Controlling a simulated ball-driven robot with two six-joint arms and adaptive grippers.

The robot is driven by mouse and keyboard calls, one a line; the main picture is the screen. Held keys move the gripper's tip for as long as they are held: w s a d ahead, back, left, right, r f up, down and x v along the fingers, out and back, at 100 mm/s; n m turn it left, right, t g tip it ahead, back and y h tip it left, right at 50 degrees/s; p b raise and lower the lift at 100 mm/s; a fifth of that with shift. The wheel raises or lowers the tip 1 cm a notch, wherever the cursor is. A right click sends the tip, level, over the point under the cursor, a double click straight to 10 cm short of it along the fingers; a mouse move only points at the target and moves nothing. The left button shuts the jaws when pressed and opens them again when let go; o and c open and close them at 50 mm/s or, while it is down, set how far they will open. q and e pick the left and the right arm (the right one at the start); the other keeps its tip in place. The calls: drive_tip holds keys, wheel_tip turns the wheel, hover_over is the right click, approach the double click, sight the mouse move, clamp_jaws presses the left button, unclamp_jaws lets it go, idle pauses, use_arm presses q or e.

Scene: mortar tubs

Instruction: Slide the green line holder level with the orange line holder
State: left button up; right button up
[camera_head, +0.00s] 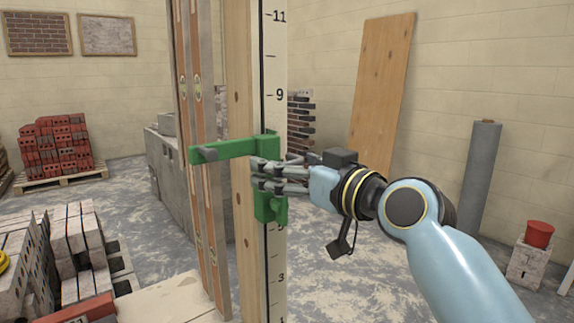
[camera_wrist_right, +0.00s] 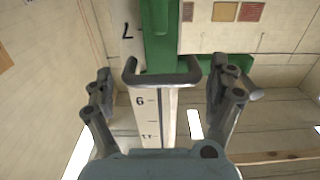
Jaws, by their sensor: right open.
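The green line holder (camera_head: 268,206) sits on a wooden post (camera_head: 243,60) with a numbered scale (camera_head: 273,60). Its arm reaches to the left, and it sits below the 9 mark. My right gripper (camera_head: 262,176) is open in front of it. In the right wrist view the green line holder (camera_wrist_right: 160,35) carries a grey bar handle (camera_wrist_right: 160,77). My open fingers stand on either side of this handle, apart from it. I cannot see the orange line holder in either view. My left gripper is not in view.
Two long wood-coloured levels (camera_head: 196,130) stand upright just left of the post. Grey blocks (camera_head: 75,240) and a red brick stack (camera_head: 55,147) are at the left. A plank (camera_head: 382,90), grey roll (camera_head: 479,180) and red bucket (camera_head: 538,234) are at the right.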

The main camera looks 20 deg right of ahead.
drive_tip(key=v, duration=1.1)
drive_tip(key=shift+s, duration=0.25)
